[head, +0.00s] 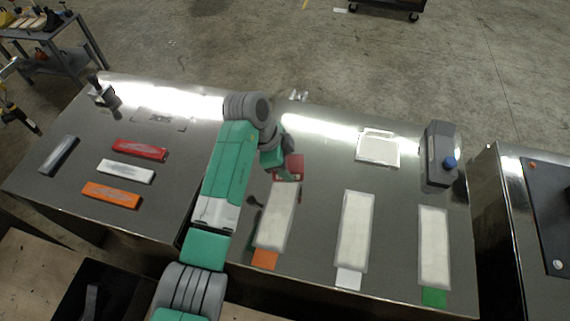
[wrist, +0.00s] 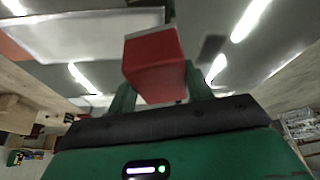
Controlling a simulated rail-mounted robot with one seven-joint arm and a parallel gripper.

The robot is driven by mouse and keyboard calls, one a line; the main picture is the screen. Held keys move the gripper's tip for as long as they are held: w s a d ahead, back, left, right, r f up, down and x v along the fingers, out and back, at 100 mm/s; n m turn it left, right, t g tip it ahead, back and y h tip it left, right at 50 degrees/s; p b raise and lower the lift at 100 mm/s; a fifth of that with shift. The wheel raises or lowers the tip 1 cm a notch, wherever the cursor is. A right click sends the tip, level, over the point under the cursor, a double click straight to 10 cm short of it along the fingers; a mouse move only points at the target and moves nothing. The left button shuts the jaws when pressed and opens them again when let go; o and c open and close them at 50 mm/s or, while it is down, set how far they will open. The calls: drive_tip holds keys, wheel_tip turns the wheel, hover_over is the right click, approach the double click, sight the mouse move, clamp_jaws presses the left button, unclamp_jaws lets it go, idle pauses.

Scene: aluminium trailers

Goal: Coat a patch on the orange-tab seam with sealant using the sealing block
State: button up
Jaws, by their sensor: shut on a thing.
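My gripper (wrist: 158,88) is shut on a red block (wrist: 155,65) with a grey end face, seen close up in the wrist view. In the head view the red block (head: 292,166) is at the far end of the orange-tab seam, a long pale strip (head: 279,215) with an orange tab (head: 265,259) at its near end. The pale strip also shows in the wrist view (wrist: 80,38), beside and behind the block. I cannot tell whether the block touches the strip.
Strips with a white tab (head: 348,278) and a green tab (head: 433,296) lie to the right. A square pale tray (head: 378,148) and a grey device (head: 438,155) with a blue knob stand behind them. Red, white, orange and dark bars lie on the left tabletop (head: 60,185).

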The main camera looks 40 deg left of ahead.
drive_tip(key=shift+r+p, duration=1.65)
drive_tip(key=shift+r, duration=0.8)
drive_tip(key=shift+f, duration=0.1)
